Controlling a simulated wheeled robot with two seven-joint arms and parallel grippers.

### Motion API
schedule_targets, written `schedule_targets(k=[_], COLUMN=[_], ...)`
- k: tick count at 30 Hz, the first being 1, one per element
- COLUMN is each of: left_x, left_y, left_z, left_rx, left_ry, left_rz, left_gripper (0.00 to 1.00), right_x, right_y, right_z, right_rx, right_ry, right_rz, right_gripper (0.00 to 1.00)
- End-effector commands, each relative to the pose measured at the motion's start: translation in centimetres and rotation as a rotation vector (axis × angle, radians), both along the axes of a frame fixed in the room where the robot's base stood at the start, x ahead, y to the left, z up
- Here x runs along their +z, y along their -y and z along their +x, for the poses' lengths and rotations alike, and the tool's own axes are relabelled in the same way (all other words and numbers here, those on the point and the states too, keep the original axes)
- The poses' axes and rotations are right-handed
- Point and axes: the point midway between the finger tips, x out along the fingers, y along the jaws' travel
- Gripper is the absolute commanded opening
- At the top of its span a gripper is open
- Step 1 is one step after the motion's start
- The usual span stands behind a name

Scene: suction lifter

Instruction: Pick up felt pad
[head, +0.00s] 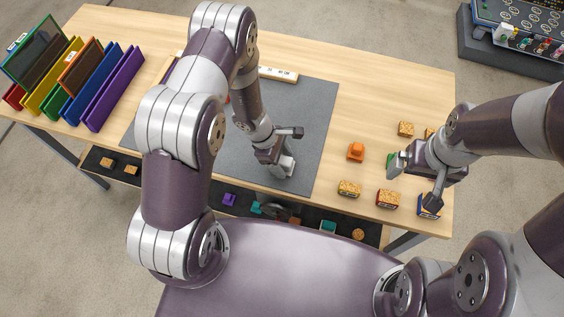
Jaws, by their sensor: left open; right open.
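I cannot clearly pick out a felt pad; a large flat dark grey mat (318,110) lies on the wooden table, and I cannot tell whether it is felt. My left gripper (283,147) is open above the mat's right part. A small pale grey object (284,168) shows just below its fingers, and I cannot tell whether they touch it. My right gripper (418,182) is open over the table's right end, among small blocks. A green piece (391,159) shows beside its left finger, and a blue-edged block (428,208) lies near its other finger.
Small blocks, including an orange one (356,152) and wooden ones (348,188), stand right of the mat. A rack of coloured panels (112,88) is at the left. A dark lower shelf (200,192) holds small pieces. My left arm hides part of the mat.

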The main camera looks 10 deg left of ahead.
Motion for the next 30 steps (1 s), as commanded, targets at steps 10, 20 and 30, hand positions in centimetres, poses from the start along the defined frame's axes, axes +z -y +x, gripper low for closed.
schedule_targets(k=[10, 20, 30], left_x=[0.1, 0.6, 5.1], left_y=[0.0, 0.0, 1.6], left_z=[0.0, 0.1, -1.5], left_rx=[0.0, -0.001, -0.004], left_ry=[0.001, 0.004, 0.003], left_rz=[0.0, 0.0, 0.0], left_gripper=[0.1, 0.1, 0.1], right_x=[0.0, 0.0, -1.3], right_y=[0.0, 0.0, 0.0], right_z=[0.0, 0.0, 0.0], right_rx=[0.0, 0.0, 0.0], right_ry=[0.0, 0.0, 0.0], right_rz=[0.0, 0.0, 0.0], right_gripper=[0.96, 0.96, 0.96])
